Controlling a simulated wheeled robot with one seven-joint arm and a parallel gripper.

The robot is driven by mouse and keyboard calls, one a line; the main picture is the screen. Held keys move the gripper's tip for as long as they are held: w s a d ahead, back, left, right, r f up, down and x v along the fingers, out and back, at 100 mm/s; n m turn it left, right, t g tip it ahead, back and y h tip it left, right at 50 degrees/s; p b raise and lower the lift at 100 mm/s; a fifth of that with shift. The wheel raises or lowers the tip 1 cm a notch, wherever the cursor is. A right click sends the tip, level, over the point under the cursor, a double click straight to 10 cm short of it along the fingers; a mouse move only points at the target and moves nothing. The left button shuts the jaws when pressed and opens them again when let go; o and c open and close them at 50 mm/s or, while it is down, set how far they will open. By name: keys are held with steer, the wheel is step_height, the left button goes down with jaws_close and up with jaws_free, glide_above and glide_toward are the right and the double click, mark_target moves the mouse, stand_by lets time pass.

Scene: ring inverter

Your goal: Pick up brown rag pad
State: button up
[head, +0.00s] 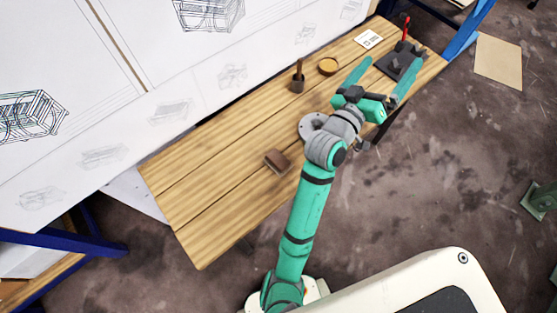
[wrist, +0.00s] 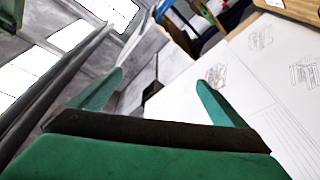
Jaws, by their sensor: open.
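A small brown block-shaped pad (head: 277,161), which looks like the brown rag pad, lies on the wooden bench (head: 200,190), left of my arm in the head view. My gripper (head: 385,80) is raised above the right part of the bench, well away from the pad. Its two green fingers are spread apart with nothing between them. The wrist view also shows my gripper (wrist: 158,85) open and empty, facing drawings and the room beyond. The pad does not show in the wrist view.
The bench's near left end is clear.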

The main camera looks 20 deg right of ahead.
steer(key=s+d+m+g, duration=0.3)
steer(key=d+m+g, duration=0.2)
steer(key=g, duration=0.1)
steer(key=m+g+y, duration=0.3)
steer(key=g+y, duration=0.2)
steer(key=y, duration=1.2)
glide_above(278, 158)
step_height(278, 158, down, 25)
steer(key=f, duration=0.5)
steer(key=shift+s+d+f, duration=0.25)
steer(key=shift+s+f, duration=0.1)
steer(key=shift+w+a+f, duration=0.15)
steer(key=shift+f, duration=1.15)
steer(key=shift+w+a+f, duration=0.1)
steer(key=shift+f, duration=1.15)
steer(key=c, duration=1.2)
